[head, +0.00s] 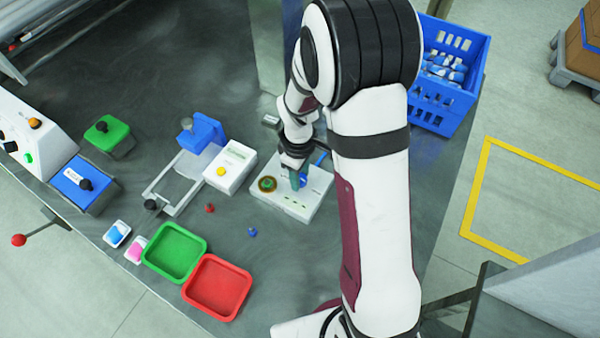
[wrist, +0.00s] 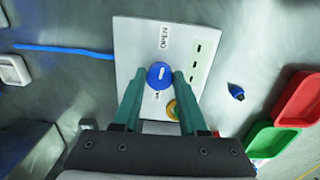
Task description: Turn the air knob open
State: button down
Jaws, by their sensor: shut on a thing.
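The air knob (wrist: 160,75) is a round blue knob with a white bar across its face, on a white panel (wrist: 125,40). The bar runs nearly along the line toward the OPEN label (wrist: 164,37). My gripper (wrist: 159,78) has its teal fingers on either side of the knob and is shut on it. In the head view, my gripper (head: 297,180) reaches down onto the white panel (head: 318,185), and the fingers partly cover the knob (head: 304,181).
A brass-coloured round part (head: 267,184) sits on the same panel beside the knob. A blue hose (wrist: 62,50) runs to the panel. A white box with a yellow button (head: 230,165) stands to the left. Green (head: 175,251) and red (head: 217,288) trays lie in front.

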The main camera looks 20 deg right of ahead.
dwell(0.4)
jog(key=shift+c, duration=2.2)
grip_release()
jog(key=shift+r, duration=0.1)
notch_tip(320, 180, up, 16)
jog(key=shift+s+a+f, duration=0.2)
